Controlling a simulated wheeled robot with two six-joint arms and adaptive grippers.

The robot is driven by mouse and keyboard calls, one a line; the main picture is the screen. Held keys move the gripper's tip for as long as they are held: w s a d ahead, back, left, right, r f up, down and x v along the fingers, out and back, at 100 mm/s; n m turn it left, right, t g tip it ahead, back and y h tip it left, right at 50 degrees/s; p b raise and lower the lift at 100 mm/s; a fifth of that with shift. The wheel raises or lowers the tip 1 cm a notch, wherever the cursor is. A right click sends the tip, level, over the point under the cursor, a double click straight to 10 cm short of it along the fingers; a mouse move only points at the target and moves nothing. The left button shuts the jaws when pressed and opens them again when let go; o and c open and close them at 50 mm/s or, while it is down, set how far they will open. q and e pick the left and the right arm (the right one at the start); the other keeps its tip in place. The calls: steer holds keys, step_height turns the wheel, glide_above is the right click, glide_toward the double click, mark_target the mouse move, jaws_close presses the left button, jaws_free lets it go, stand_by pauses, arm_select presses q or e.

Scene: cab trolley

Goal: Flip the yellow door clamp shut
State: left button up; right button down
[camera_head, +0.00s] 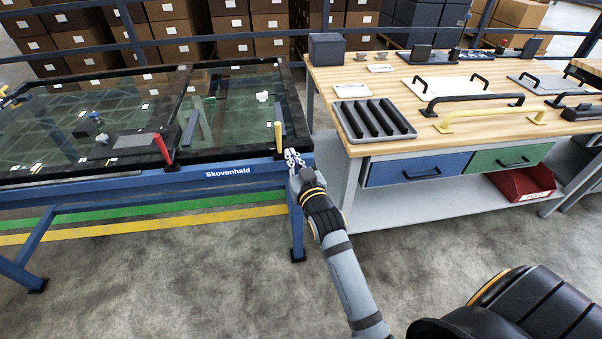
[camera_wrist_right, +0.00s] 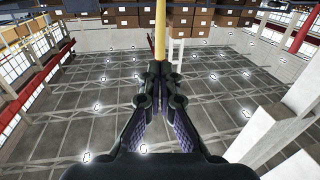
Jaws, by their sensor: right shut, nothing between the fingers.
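The yellow door clamp (camera_head: 279,137) stands upright at the near right corner of the black-framed glass door (camera_head: 245,145) on the blue trolley. My right gripper (camera_head: 291,156) is just right of and below the clamp's lever, at the trolley's right end. In the right wrist view, the fingers of my right gripper (camera_wrist_right: 160,68) are shut with nothing between them. The yellow lever (camera_wrist_right: 160,30) rises straight beyond the fingertips there. I cannot tell whether they touch it. The clamp's base is hidden in the wrist view. My left gripper is not in view.
A red clamp lever (camera_head: 162,149) leans up on the door's near edge. A wooden workbench (camera_head: 440,130) with handles and a grey slotted tray (camera_head: 374,121) stands right of the trolley, across a narrow gap. Bare floor lies in front.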

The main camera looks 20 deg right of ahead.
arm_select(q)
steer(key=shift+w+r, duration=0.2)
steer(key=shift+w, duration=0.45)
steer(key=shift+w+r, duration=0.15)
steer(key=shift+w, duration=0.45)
arm_select(e)
steer(key=s, duration=0.5)
steer(key=shift+s+a+f, duration=0.15)
steer(key=shift+s+a, duration=0.05)
steer(key=shift+f, duration=0.1)
